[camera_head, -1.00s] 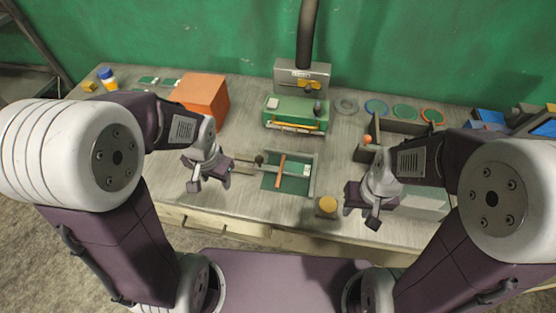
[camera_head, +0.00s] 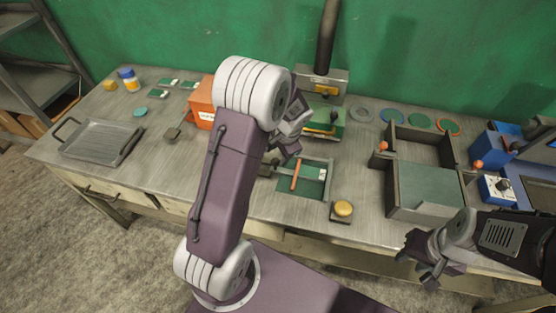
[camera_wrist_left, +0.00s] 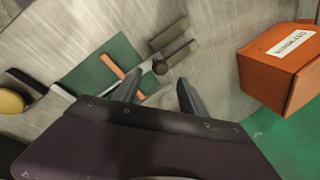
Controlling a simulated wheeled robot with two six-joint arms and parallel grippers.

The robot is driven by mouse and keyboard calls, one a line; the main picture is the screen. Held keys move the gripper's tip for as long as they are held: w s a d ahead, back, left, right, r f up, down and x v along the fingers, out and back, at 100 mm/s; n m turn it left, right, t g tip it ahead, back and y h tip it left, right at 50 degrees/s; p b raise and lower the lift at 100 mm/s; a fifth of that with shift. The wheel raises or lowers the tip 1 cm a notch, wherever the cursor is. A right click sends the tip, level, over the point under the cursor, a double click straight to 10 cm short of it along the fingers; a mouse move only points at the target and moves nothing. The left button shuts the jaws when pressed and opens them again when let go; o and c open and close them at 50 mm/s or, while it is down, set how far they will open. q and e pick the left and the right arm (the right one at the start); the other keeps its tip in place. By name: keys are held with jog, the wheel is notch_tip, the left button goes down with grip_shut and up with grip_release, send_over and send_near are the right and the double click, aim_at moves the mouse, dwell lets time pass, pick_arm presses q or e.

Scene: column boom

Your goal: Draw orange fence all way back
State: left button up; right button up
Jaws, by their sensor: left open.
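The orange fence (camera_head: 296,176) is a thin bar lying across a green bed (camera_head: 314,188) in a grey-railed fixture at the table's front middle. It also shows in the left wrist view (camera_wrist_left: 112,66).
An orange box (camera_head: 202,103) and a green machine (camera_head: 335,123) stand behind. A yellow button (camera_head: 343,208) sits right of the fixture. A divided tray (camera_head: 430,193) and blue devices (camera_head: 496,190) are further right.

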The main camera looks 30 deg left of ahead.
aim_at(276, 160)
pick_arm(q)
jog(key=x, duration=0.6)
jog(key=shift+f, duration=0.15)
grip_shut()
dwell(1.1)
